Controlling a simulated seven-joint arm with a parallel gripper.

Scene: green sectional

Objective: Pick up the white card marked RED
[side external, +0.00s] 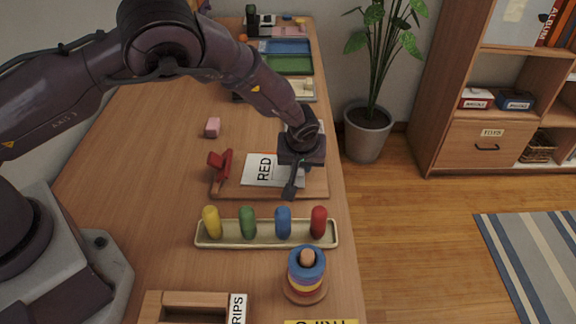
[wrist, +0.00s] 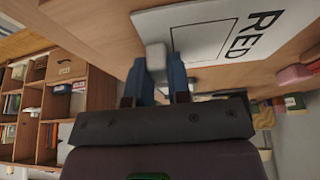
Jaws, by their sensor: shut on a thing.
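The white card marked RED (side external: 258,174) is over the wooden board near the table's right edge, with its black lettering facing up. In the wrist view the card (wrist: 215,32) fills the upper middle, and its near edge runs in at the fingers. My gripper (side external: 291,190) is at the card's right side, pointing down, and hides that part. In the wrist view my gripper (wrist: 163,66) is shut on the card's edge. I cannot tell whether the card is clear of the board.
A red clamp-like piece (side external: 220,164) stands at the board's (side external: 316,185) left. In front are a tray (side external: 267,242) of coloured pegs and a ring stacker (side external: 306,274). A pink block (side external: 212,127) lies behind left. The table's left middle is clear.

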